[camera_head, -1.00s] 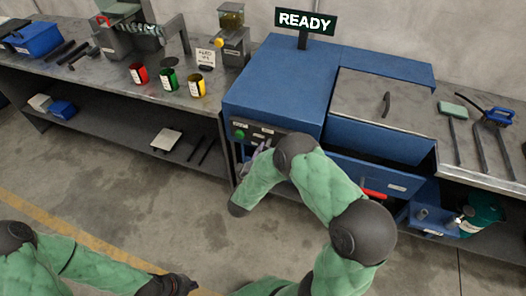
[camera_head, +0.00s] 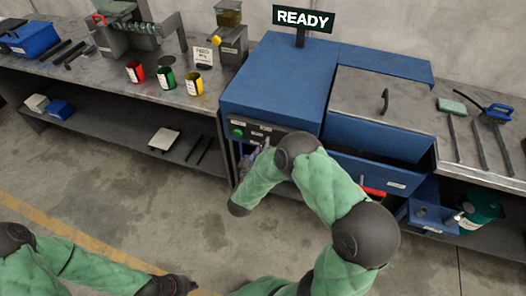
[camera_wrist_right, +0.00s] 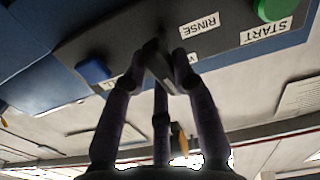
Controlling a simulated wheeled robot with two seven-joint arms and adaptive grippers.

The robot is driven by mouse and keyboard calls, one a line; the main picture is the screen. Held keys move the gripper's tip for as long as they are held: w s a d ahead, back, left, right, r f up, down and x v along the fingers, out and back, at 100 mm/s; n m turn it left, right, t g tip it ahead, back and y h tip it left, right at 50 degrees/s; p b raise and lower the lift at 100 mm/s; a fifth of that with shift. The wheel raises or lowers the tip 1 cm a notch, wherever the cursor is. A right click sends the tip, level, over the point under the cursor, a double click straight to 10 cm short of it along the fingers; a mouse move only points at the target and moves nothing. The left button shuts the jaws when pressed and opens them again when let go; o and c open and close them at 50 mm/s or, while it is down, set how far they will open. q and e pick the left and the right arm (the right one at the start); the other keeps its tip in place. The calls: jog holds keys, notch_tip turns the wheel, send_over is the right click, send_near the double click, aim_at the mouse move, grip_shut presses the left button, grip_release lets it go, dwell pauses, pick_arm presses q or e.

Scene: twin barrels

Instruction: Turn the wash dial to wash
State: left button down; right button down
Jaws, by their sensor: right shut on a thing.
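The blue washing machine (camera_head: 275,78) has a dark front panel with a green start button (camera_head: 238,132), which also shows in the right wrist view (camera_wrist_right: 272,8) beside a START label. My right gripper (camera_wrist_right: 163,75) is shut on the dark wash dial (camera_wrist_right: 158,62) on this panel. A RINSE label (camera_wrist_right: 199,25) is beside the dial; another label by the fingers is mostly hidden. In the head view my right arm partly covers the gripper and the dial. My left gripper (camera_head: 186,284) hangs low at the bottom edge, away from the machine; its jaws are unclear.
A READY sign (camera_head: 303,18) stands on the machine. A blue knob (camera_wrist_right: 93,70) sits on the same panel. A red-handled drawer (camera_head: 372,191) and a green canister (camera_head: 480,210) are right of my right arm. Several cans stand on the left bench (camera_head: 110,80).

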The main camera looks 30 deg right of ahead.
jog(key=shift+f+m, duration=0.15)
jog(key=shift+m, duration=0.65)
jog(key=c, duration=1)
grip_release()
jog(key=v, duration=1.2)
jog(key=shift+s, duration=0.1)
